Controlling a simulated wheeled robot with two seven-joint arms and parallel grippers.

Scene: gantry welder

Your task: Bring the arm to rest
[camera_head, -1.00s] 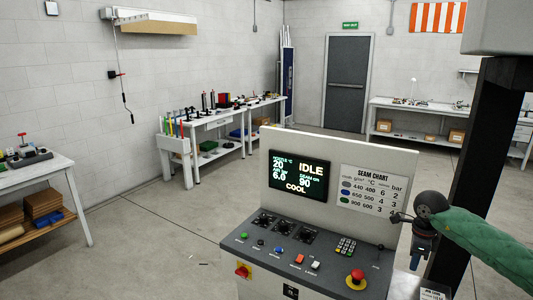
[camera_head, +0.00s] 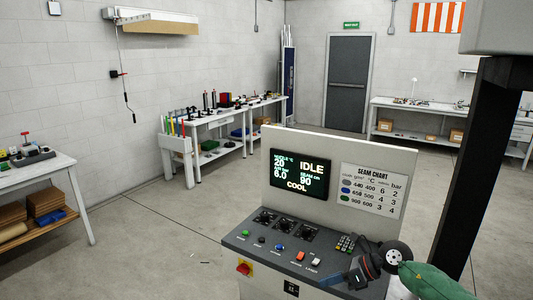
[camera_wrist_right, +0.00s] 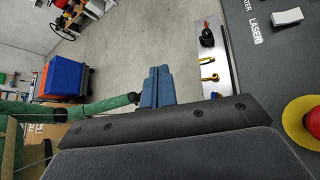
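My right arm, in a green sleeve, comes in at the lower right of the head view. My right gripper (camera_head: 332,280) is low over the right front of the control console (camera_head: 232,238), pointing left. In the right wrist view its two blue fingers (camera_wrist_right: 157,86) lie together with nothing between them. A red button on a yellow base (camera_wrist_right: 306,122) shows at the right of that view; in the head view the gripper hides it. The console screen (camera_head: 300,174) reads IDLE and COOL. My left gripper is not in view.
A seam chart (camera_head: 371,188) stands beside the screen. A dark post (camera_head: 478,160) rises at the right. Benches stand along the left wall (camera_head: 215,120) and back wall (camera_head: 430,108). The floor left of the console is mostly clear.

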